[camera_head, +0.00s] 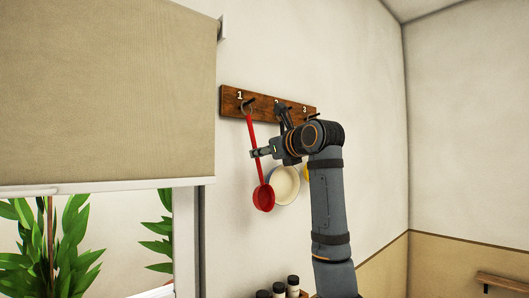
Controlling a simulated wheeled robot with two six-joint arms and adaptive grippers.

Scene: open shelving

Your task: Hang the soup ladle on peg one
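The red soup ladle (264,198) is upright in front of the wall, bowl down and leaning a little, its bowl to the right of its top. The ring at its top end is at peg one (249,102), under the number 1 on the wooden peg board (232,98). It looks to be around the peg, but I cannot tell for sure at this size. My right gripper (259,152) reaches in from the right and appears shut on the ladle's handle about midway down. My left gripper is not in view.
A cream pan (285,186) hangs under peg two, right behind my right arm. A yellow item (306,173) is mostly hidden by my arm. Several dark-capped jars (279,289) stand below. A window blind (108,95) is at the left.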

